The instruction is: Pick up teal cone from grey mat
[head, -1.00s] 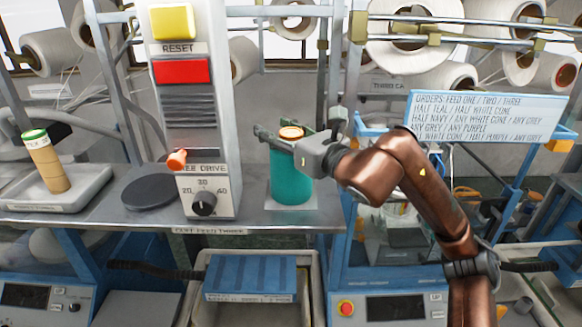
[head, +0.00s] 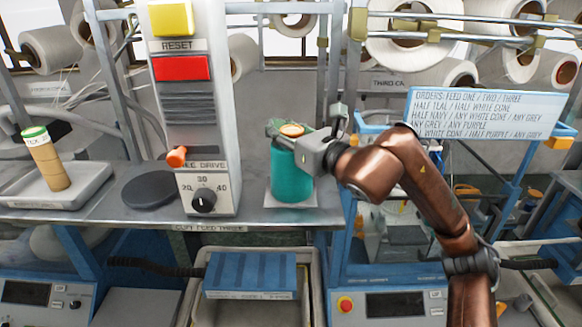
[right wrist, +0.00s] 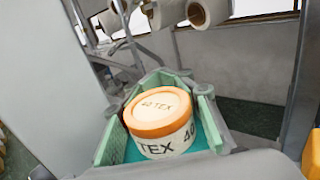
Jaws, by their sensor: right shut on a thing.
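The teal cone (head: 291,178) stands upright on the grey mat (head: 312,201) on the metal shelf, right of the control column. My right gripper (head: 288,133) reaches in from the right and is shut on the upper part of the cone. In the right wrist view, its green-padded fingers (right wrist: 158,125) lie on both sides of the cone's top. The cone's base appears to rest on the mat. My left gripper is not in view.
The control column (head: 195,110) with yellow and red buttons and a knob stands just left of the cone. A dark round disc (head: 150,190) and a tray (head: 88,190) with a tan cone (head: 47,165) lie further left. An order sign (head: 487,115) stands right.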

